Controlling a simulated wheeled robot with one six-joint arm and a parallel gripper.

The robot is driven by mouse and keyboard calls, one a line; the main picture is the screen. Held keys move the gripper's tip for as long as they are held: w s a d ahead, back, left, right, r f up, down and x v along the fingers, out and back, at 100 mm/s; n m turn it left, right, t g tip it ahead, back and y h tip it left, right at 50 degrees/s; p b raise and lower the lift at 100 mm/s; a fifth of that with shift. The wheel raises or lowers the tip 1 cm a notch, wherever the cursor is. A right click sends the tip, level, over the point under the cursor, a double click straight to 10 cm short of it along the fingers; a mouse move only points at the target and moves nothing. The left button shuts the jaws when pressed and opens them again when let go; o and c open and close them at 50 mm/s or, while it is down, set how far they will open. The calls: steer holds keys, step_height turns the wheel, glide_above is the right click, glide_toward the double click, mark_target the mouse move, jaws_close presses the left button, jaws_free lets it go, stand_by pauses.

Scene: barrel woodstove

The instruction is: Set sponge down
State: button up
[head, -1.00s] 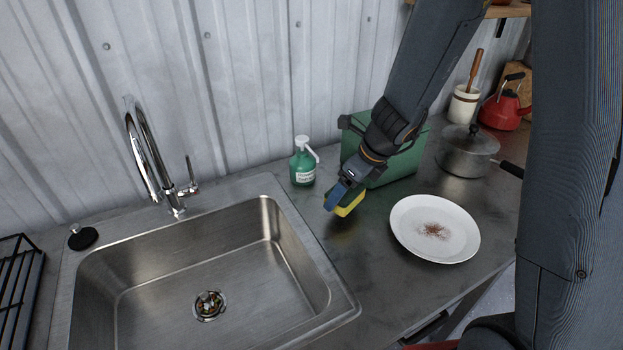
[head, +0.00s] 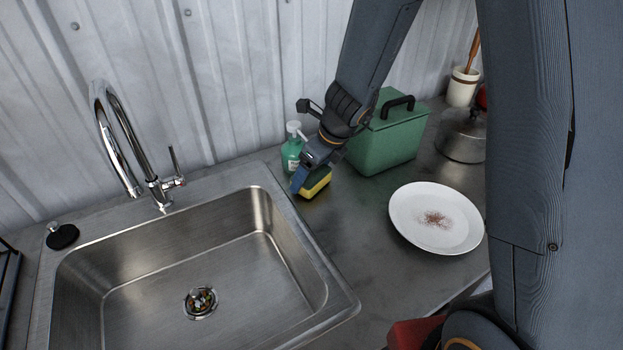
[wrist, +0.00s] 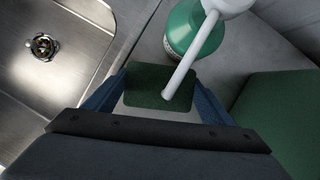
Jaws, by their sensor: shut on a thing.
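The sponge (head: 316,183) is yellow with a dark green side. It is at the counter by the sink's right rim, in front of the soap bottle (head: 291,150). My gripper (head: 304,184) is shut on the sponge, with blue fingers at its sides. In the wrist view the sponge's dark green face (wrist: 150,86) shows between the two fingers, and the soap pump's white spout crosses over part of it. The sponge is at or just above the counter; I cannot tell whether it touches.
The steel sink (head: 215,262) with a tall faucet (head: 125,140) lies to the left. A green box (head: 390,140) stands right of the gripper. A white plate (head: 405,225) with brown crumbs lies on the right counter. A pot (head: 460,140) stands behind it. The counter between sink and plate is clear.

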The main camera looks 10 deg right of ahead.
steer(key=shift+f, duration=0.25)
steer(key=o, duration=1)
steer(key=p+v, duration=0.2)
steer(key=v, duration=1)
steer(key=s+d+n+h, duration=0.1)
steer(key=s+d+n, duration=0.2)
steer(key=n, duration=0.6)
steer(key=s+d+n+h, duration=0.1)
steer(key=s+d+n, duration=0.2)
steer(key=n, duration=0.6)
steer(key=s+d+n+g+h, duration=0.1)
steer(key=s+d+n, duration=0.2)
steer(key=s+n, duration=0.4)
steer(key=shift+s+d+f+n, duration=0.1)
steer(key=shift+d+f+n, duration=0.15)
steer(key=shift+n, duration=0.75)
